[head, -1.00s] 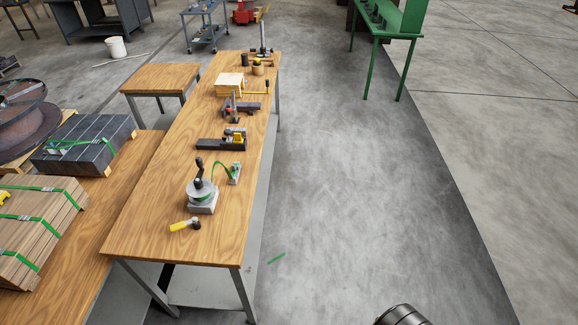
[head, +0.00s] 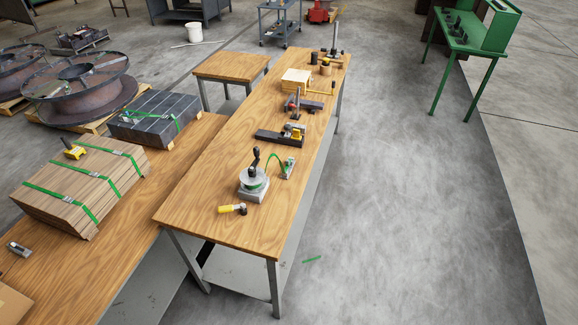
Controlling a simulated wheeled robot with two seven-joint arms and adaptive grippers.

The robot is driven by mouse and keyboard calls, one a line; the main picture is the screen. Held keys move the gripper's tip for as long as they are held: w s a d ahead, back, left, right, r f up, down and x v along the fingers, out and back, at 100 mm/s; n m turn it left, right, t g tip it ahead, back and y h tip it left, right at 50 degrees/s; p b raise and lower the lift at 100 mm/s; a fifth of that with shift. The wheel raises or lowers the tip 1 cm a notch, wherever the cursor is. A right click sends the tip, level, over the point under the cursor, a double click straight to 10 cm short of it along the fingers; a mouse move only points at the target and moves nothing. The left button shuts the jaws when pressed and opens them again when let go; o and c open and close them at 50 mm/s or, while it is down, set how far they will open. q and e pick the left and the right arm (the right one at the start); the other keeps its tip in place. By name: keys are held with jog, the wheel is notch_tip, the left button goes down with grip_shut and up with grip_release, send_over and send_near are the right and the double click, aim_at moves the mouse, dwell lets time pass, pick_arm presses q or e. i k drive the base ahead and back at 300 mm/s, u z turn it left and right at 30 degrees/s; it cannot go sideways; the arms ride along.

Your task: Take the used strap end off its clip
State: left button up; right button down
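A green strap (head: 275,160) arches from a small hand-cranked reel (head: 254,183) on the long wooden bench to a small upright clip-like holder (head: 289,167) at its right. The strap's end appears to sit at this holder, but the detail is too small to tell how it is held. Neither of my grippers is in view.
The long wooden bench (head: 205,212) also carries a yellow-handled tool (head: 231,209), a dark fixture (head: 281,135) and other tools farther back. A lower bench at left holds strapped brown boards (head: 70,198) and dark blocks (head: 152,118). A green scrap (head: 312,260) lies on open floor.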

aim_at(287, 161)
jog(key=z, duration=1.35)
jog(key=i, duration=2.3)
